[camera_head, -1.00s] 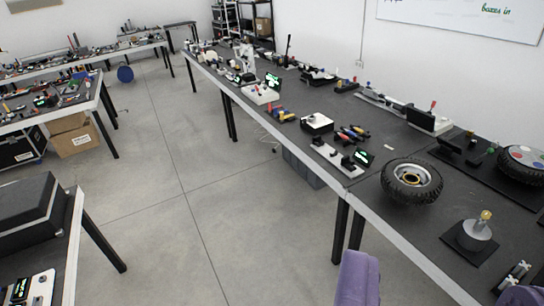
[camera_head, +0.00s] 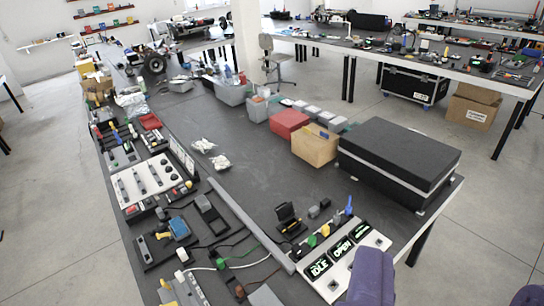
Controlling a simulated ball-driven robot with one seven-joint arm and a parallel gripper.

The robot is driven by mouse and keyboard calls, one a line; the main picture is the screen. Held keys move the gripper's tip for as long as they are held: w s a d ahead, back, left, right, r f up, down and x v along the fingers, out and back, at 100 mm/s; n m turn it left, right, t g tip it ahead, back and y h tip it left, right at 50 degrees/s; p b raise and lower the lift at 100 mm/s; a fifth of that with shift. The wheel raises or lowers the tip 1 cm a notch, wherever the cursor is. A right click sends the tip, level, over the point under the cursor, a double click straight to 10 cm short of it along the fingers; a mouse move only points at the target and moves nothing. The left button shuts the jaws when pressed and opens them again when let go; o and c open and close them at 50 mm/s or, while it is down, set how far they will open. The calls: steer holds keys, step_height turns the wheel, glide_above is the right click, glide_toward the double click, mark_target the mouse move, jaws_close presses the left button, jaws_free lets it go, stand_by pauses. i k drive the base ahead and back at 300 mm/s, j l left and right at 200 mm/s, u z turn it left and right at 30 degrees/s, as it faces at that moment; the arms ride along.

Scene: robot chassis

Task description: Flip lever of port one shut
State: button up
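A white panel (camera_head: 338,284) sits at the near right corner of the long dark table. It carries black displays with green text; one reads IDLE (camera_head: 319,266) and one reads OPEN (camera_head: 342,249), and a third is too small to read. Small upright parts stand along its back edge: a blue one (camera_head: 348,206), a yellow one (camera_head: 325,230) and a green one (camera_head: 311,241). I cannot tell which belongs to port one. My gripper (camera_head: 450,287) shows two purple fingers set wide apart at the bottom right, with only floor between them. The left finger overlaps the panel's near edge in the picture.
A large black case (camera_head: 398,160) stands behind the panel. A cardboard box (camera_head: 315,148) and a red box (camera_head: 288,123) are beyond it. A long grey bar (camera_head: 250,225) lies left of the panel, with cables and switch boards further left.

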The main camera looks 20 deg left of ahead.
mark_target(164, 284)
steer(key=i+l+u, duration=0.15)
steer(key=u, duration=0.25)
steer(key=i+l+u, duration=0.2)
steer(key=u, duration=0.25)
steer(key=i+l+u, duration=0.1)
steer(key=l+u, duration=0.3)
steer(key=i+l+u, duration=0.1)
steer(key=l+u, duration=0.15)
steer(key=u, duration=0.2)
steer(key=l+u, duration=0.75)
steer(key=l, duration=0.25)
steer(key=i+j, duration=0.1)
steer(key=i, duration=0.25)
steer(key=i+z, duration=0.1)
steer(key=i, duration=0.2)
